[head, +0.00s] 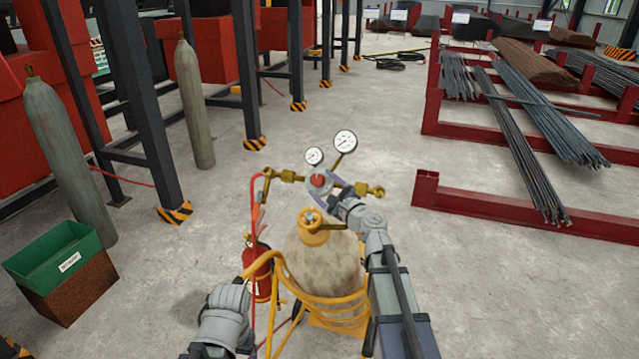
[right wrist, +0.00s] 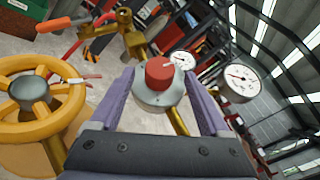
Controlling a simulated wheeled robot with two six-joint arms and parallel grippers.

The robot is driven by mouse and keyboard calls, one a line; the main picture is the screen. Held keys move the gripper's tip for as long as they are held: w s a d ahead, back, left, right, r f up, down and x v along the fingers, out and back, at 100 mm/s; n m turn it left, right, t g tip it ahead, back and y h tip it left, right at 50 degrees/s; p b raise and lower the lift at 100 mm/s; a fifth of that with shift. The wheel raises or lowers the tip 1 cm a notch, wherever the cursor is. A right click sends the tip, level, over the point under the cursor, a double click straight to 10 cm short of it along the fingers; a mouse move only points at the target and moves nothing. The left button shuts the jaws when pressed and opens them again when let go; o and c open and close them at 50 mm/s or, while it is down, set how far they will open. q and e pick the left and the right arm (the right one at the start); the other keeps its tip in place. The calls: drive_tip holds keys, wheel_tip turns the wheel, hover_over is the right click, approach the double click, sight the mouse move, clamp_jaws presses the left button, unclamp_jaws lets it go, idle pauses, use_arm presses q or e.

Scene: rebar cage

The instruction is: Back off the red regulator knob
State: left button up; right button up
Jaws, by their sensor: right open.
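The red regulator knob (head: 318,181) sits on the front of a silver regulator body (head: 321,190) with brass fittings on both sides. In the right wrist view the knob (right wrist: 159,73) stands between my right gripper's two purple fingers, with a gap on each side. My right gripper (head: 338,190) is open at the regulator, coming in from the lower right. Two white dial gauges, a small one (head: 314,156) and a larger one (head: 345,142), rise above the body. My left arm shows at the lower left, but its fingers are not visible.
A tan cylinder (head: 322,262) with a yellow valve handwheel (head: 314,227) stands in a yellow cart frame (head: 268,262) below the regulator. A red hose (head: 252,205) hangs at its left, near a red extinguisher (head: 262,275). A green bin (head: 53,252) stands far left.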

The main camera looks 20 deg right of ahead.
sight(318, 180)
drive_tip(key=shift+x, duration=1.15)
clamp_jaws()
